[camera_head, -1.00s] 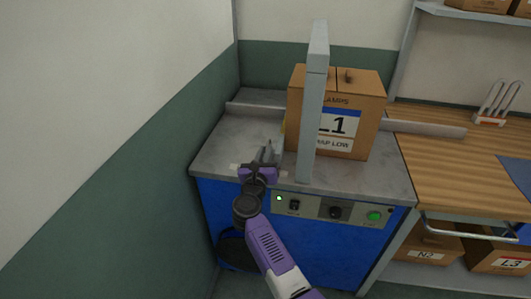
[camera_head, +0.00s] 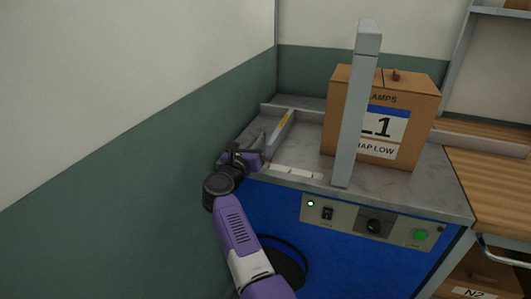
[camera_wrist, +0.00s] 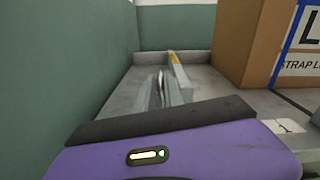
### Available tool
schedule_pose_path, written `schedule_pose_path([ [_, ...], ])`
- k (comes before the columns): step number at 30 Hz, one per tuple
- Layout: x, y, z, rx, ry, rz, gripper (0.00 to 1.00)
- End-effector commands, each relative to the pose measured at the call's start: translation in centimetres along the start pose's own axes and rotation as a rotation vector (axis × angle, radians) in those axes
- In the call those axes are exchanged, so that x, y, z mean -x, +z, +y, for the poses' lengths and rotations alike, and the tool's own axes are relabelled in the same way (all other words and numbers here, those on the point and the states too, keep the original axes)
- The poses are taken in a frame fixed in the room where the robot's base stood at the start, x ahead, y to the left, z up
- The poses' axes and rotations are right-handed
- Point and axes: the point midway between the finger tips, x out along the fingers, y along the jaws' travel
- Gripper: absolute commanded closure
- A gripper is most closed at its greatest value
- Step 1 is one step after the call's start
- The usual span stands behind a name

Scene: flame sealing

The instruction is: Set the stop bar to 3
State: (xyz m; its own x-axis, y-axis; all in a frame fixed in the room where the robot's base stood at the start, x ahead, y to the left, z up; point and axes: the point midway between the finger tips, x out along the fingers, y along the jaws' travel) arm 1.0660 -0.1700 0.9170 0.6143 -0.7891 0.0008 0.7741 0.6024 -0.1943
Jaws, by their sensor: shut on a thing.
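The stop bar (camera_head: 282,130) is a grey bar with a yellow mark. It lies front to back on the left part of the machine's grey top. In the wrist view the stop bar (camera_wrist: 179,74) runs away from my gripper, its yellow mark near the far end. My gripper (camera_head: 256,148) is shut on the near end of the stop bar, by the left front corner of the top. A white scale strip (camera_head: 292,172) lies along the front edge, right of my gripper. Its numbers are too small to read, so the bar's setting cannot be told.
A carton (camera_head: 380,115) marked L1 stands on the top behind a grey upright post (camera_head: 355,110). A control panel (camera_head: 368,220) with a switch, knob and green button is on the blue front. A green and white wall (camera_head: 130,170) stands close on the left.

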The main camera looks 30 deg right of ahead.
Motion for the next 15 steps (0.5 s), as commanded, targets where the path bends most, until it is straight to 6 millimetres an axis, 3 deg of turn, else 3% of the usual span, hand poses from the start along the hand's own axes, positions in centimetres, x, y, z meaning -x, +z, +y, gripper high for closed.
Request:
schedule_pose_path([
  [11,0.05,0.03,0.48,0.002,0.007,0.001,1.00],
  [12,0.06,0.04,0.49,0.002,0.007,0.001,0.81],
  [15,0.06,0.06,0.46,0.001,0.006,0.000,0.80],
])
